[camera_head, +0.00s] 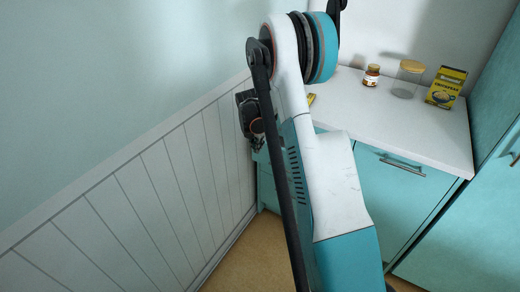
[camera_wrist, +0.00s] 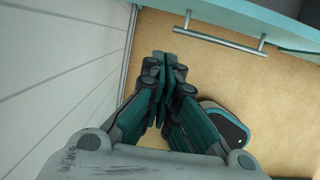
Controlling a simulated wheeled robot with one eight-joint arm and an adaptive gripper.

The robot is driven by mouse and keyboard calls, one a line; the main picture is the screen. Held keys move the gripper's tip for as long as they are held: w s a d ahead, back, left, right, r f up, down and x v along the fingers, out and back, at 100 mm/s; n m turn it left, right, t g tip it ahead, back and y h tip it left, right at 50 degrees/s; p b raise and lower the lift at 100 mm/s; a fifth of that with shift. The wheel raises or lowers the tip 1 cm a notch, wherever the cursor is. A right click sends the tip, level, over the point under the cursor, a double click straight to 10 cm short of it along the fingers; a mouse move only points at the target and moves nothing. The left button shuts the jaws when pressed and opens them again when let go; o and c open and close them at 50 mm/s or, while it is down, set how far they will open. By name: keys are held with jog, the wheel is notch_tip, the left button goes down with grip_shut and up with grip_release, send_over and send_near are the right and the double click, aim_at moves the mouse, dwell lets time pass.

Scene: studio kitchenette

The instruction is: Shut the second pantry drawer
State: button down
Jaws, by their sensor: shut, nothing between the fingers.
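In the wrist view, a teal drawer front (camera_wrist: 290,30) with a grey bar handle (camera_wrist: 222,41) spans the top right. I cannot tell from this angle which drawer it is or how far it stands out. My gripper (camera_wrist: 164,62) is shut and empty, its fingertips together over the tan floor, left of and below the handle in the picture and apart from it. In the head view, my arm covers most of the left-hand teal unit (camera_head: 266,188); only a strip of it shows. The gripper's fingertips are not clear there.
A white panelled wall (camera_head: 140,190) runs close along the left. The white counter (camera_head: 420,125) bears a small jar (camera_head: 371,76), a lidded glass jar (camera_head: 407,80) and a yellow box (camera_head: 445,88). A teal front with a handle (camera_head: 403,165) is right of my arm. Tan floor (camera_wrist: 270,90) shows below.

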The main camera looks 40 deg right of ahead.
jog(key=c, duration=2.4)
grip_release()
jog(key=shift+a+r, duration=0.1)
jog(key=shift+r, duration=0.4)
jog(key=c, duration=1.9)
grip_release()
jog(key=shift+s+r, duration=0.15)
jog(key=shift+o, duration=1.1)
jog(key=shift+s+d+m, duration=0.2)
jog(key=shift+m, duration=0.2)
jog(key=shift+s+d+m, duration=3.6)
jog(key=shift+s+m, duration=0.8)
jog(key=shift+m, duration=4.2)
jog(key=shift+y, duration=0.3)
jog(key=f+b, duration=0.1)
jog(key=f, duration=0.3)
jog(key=d+f+b, duration=0.1)
jog(key=f, duration=0.3)
jog(key=w+d+f+b, duration=0.1)
jog(key=f+b, duration=0.1)
jog(key=f, duration=0.3)
jog(key=shift+d, duration=0.2)
jog(key=shift+c, duration=0.2)
grip_shut()
